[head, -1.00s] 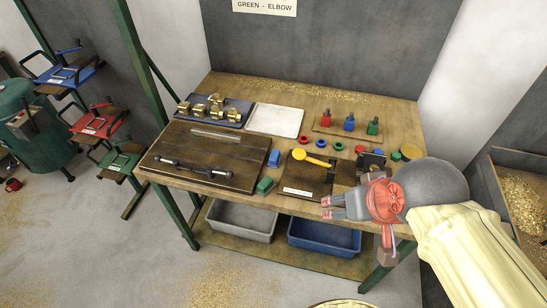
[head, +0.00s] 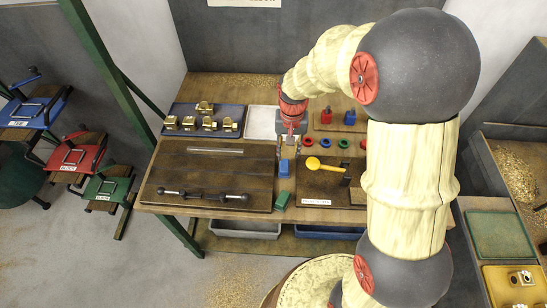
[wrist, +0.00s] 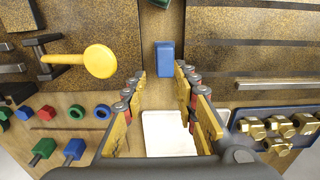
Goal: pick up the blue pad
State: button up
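The blue pad (head: 284,170) is a small blue block on the wooden bench, in the strip between the large dark board and the smaller dark board with the yellow disc. In the wrist view the blue pad (wrist: 165,58) lies just beyond the fingertips, near the middle of the gap. My gripper (head: 288,148) points down over the bench close to the pad, at its far side. In the wrist view my gripper (wrist: 161,72) is open, with its fingers apart and nothing between them. Its height above the pad is hard to tell.
A green pad (head: 281,200) lies nearer the bench's front edge. The large board (head: 225,175) carries a clear rod and a dark bar. A yellow disc tool (head: 312,163) sits to the right. Brass parts stand on a blue tray (head: 177,109); a white plate (head: 260,122) lies behind.

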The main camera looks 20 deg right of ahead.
aim_at(285, 165)
jog(key=shift+w+a+f, duration=0.2)
jog(key=shift+w+f, duration=0.4)
jog(key=shift+f, duration=0.65)
jog(key=shift+s+a+f+b, duration=0.1)
jog(key=shift+f+b, duration=0.35)
jog(key=shift+f, duration=1.35)
jog(key=shift+a+f+b, duration=0.1)
jog(key=shift+f+b, duration=0.35)
jog(key=shift+f, duration=1.3)
jog(key=shift+r, duration=0.1)
grip_shut()
